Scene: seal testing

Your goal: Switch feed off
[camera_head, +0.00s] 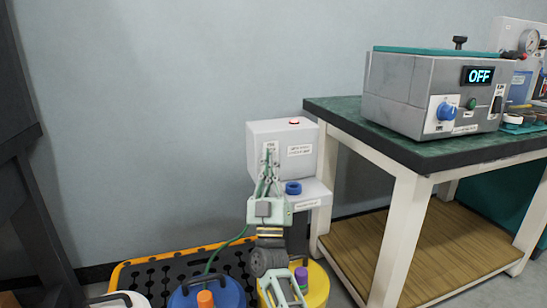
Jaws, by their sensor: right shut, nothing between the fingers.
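A light grey box (297,166) with a red button (294,122) on top is at the side of the bench. Its front has a small labelled panel (271,146) on the left, and a green cable runs down from there. My right gripper (269,158) is shut and empty, with its fingertips in front of that panel. I cannot tell whether they touch it. The fingers hide most of the panel, so the feed switch and its position cannot be made out. My left gripper is not in view.
A blue ring-shaped part (293,188) sits on a ledge below the box. A bench (345,116) at right carries a grey machine (405,98) reading OFF. Blue (232,292) and yellow (319,288) drums stand on a black, yellow-edged pallet (150,274). The wall at left is clear.

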